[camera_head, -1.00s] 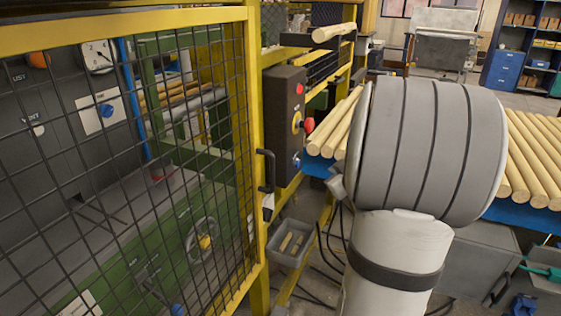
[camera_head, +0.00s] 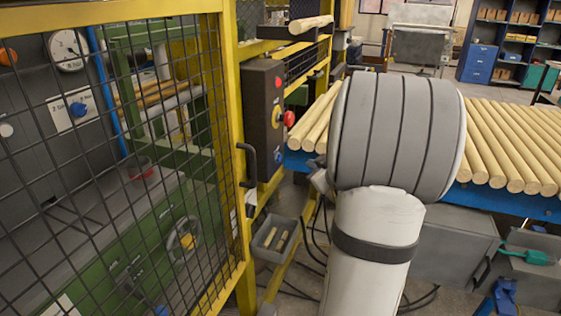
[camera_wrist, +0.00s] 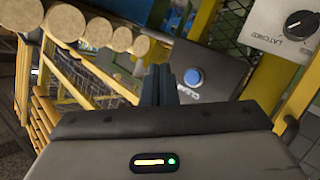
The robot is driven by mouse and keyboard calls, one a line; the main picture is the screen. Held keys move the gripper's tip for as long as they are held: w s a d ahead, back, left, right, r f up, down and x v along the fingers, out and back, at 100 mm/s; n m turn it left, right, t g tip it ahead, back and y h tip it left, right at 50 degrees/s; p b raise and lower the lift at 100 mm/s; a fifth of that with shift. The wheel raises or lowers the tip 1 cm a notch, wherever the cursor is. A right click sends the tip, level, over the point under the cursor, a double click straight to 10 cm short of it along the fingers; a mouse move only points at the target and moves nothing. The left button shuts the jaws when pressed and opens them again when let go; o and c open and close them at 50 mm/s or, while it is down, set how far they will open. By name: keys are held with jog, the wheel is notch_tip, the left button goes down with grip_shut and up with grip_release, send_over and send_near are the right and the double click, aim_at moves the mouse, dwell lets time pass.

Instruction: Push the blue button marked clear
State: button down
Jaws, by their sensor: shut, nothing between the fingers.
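The blue button (camera_wrist: 193,77) sits on a dark grey control box (camera_wrist: 210,66) in the wrist view, with lettering beside it that reads as "CLEAR". In the head view the blue button (camera_head: 278,157) is the lowest on the box (camera_head: 262,122), below a red mushroom button (camera_head: 289,119) on a yellow base and a small red button (camera_head: 278,83). My gripper (camera_wrist: 159,72) is shut and empty; its dark fingertips show just left of the blue button in the wrist view. I cannot tell the gap. In the head view my arm hides the gripper.
A yellow mesh guard (camera_head: 130,150) stands left of the box, with a dark handle (camera_head: 248,165) close by. Wooden rods (camera_head: 510,150) lie on a blue-edged conveyor to the right. A grey bin (camera_head: 273,238) hangs below. A knob panel (camera_wrist: 285,25) is at upper right.

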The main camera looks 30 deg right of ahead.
jog(key=shift+w+a+b, duration=0.35)
jog(key=shift+w+a, duration=0.55)
jog(key=shift+w, duration=0.3)
jog(key=shift+w+a+b, duration=0.3)
jog(key=shift+w+a, duration=0.6)
jog(key=shift+w, duration=0.25)
jog(key=shift+w+a, duration=0.1)
jog(key=shift+w+a, duration=0.2)
jog(key=shift+w, duration=0.05)
jog(key=shift+w+a, duration=0.2)
jog(key=shift+w, duration=0.1)
dwell(0.9)
jog(key=shift+s+d+r, duration=0.1)
jog(key=shift+s+d, duration=0.4)
jog(key=shift+s, duration=0.15)
jog(key=shift+p, duration=0.3)
jog(key=s+d+p, duration=0.1)
jog(key=s, duration=0.1)
jog(key=s+d, duration=0.2)
jog(key=shift+p, duration=0.4)
